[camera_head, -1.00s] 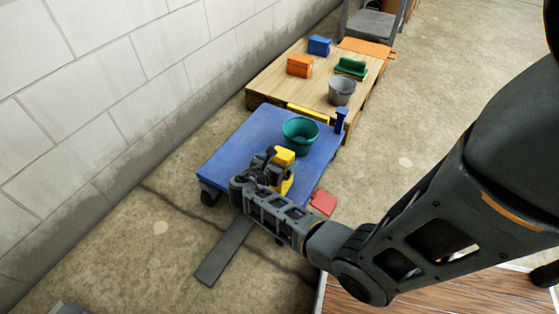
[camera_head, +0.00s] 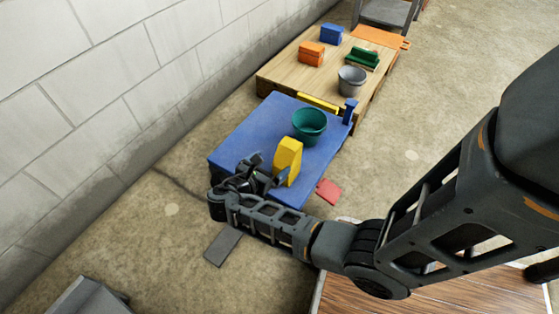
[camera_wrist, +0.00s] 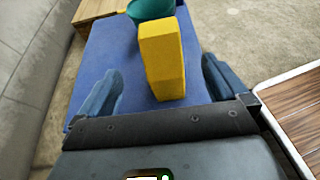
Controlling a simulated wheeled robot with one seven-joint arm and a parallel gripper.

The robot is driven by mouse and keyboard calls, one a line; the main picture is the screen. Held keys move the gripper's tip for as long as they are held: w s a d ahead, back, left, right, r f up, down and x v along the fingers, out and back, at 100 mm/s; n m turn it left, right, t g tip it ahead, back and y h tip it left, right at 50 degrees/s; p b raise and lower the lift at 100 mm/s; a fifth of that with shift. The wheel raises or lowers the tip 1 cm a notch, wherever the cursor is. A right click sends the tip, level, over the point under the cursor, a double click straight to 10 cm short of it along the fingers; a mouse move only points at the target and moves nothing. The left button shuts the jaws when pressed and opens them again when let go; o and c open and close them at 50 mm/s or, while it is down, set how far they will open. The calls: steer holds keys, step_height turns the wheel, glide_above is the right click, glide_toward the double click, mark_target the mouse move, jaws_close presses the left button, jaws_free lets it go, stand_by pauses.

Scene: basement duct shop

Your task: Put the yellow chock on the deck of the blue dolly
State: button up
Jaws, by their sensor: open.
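The yellow chock (camera_head: 288,160) stands on the blue deck of the dolly (camera_head: 240,140), near the deck's front right part. It also shows in the wrist view (camera_wrist: 162,60), upright between and beyond my finger tips. My gripper (camera_head: 262,178) is open, just left of and close to the chock in the head view. In the wrist view the two fingers (camera_wrist: 160,88) are spread wide, with a gap on each side of the chock. The chock's base appears to rest on the deck; the fingers hide none of it in the wrist view.
A green bucket (camera_head: 309,124) stands on the deck behind the chock. A wooden pallet (camera_head: 290,82) beyond holds orange, blue and green items and a grey bucket (camera_head: 351,79). A red piece (camera_head: 328,191) lies on the floor at right. A block wall runs along the left.

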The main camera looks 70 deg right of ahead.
steer(key=s+a+f+m+t+y, duration=0.2)
steer(key=s+a+f+t+y, duration=0.35)
steer(key=s+a, duration=0.4)
steer(key=s+a+r+m+t+y, duration=0.3)
steer(key=a+r+m+t, duration=0.15)
steer(key=a, duration=0.45)
steer(key=s+a+r+m+t+y, duration=0.1)
steer(key=s+a+r+m+t, duration=0.1)
steer(key=r, duration=0.7)
steer(key=s+a+r+m+t+y, duration=0.2)
steer(key=r+m+t, duration=0.1)
steer(key=r, duration=0.7)
steer(key=s+a+r+m+t+y, duration=0.1)
steer(key=s+a+r+m+t, duration=0.1)
steer(key=r, duration=0.8)
steer(key=shift+a+m+t, duration=0.4)
steer(key=shift+m+t, duration=0.2)
steer(key=shift+m, duration=0.35)
steer(key=shift+s+f+y, duration=0.1)
steer(key=shift+f+y, duration=0.05)
steer(key=shift+y, duration=0.1)
